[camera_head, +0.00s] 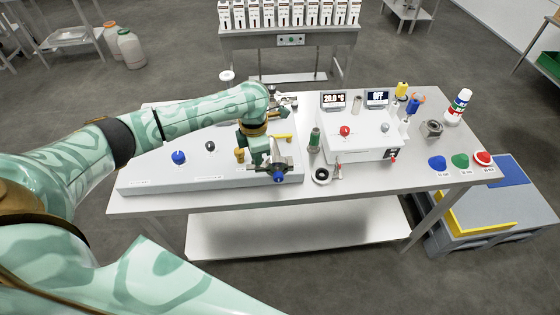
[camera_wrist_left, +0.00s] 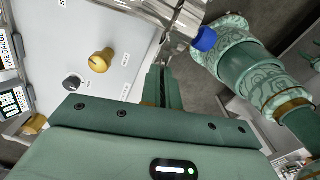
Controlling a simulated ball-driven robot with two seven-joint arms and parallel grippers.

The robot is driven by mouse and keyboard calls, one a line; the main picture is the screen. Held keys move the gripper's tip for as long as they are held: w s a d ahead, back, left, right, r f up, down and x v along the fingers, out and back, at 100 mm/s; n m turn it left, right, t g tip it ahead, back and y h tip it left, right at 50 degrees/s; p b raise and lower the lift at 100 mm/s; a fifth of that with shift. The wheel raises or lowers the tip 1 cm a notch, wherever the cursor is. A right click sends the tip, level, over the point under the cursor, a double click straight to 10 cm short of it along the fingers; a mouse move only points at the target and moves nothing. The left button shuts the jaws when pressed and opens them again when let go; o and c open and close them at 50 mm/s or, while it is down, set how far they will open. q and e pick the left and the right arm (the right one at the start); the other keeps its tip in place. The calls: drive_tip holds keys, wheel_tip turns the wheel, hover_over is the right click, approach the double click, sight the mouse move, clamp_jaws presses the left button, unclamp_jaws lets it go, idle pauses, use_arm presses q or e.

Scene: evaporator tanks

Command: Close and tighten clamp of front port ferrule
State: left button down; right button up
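The front port (camera_head: 275,172) is a metal fitting at the front right corner of the white panel unit, with a clamp around it. The clamp's blue knob (camera_head: 279,177) faces the front; it also shows in the wrist view (camera_wrist_left: 204,40), beside the shiny metal port (camera_wrist_left: 180,14). My left gripper (camera_head: 268,158) is directly above and behind the port. In the wrist view its fingers (camera_wrist_left: 160,70) look shut together, with nothing visible between them, and their tips are close to the port. I cannot tell if they touch it. The clamp's closure and ferrule are mostly hidden. My right gripper is not in view.
A green-banded cylinder (camera_head: 314,140) and black ring (camera_head: 321,175) stand right of the port. A white control box (camera_head: 360,140) is further right.

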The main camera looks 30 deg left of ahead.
use_arm(q)
drive_tip(key=shift+m, duration=1.1)
drive_tip(key=m+b, duration=0.1)
drive_tip(key=b, duration=0.2)
drive_tip(key=shift+f+b, duration=0.25)
drive_tip(key=shift+b, duration=0.05)
drive_tip(key=b, duration=0.3)
drive_tip(key=shift+m, duration=0.4)
drive_tip(key=shift+r, duration=0.25)
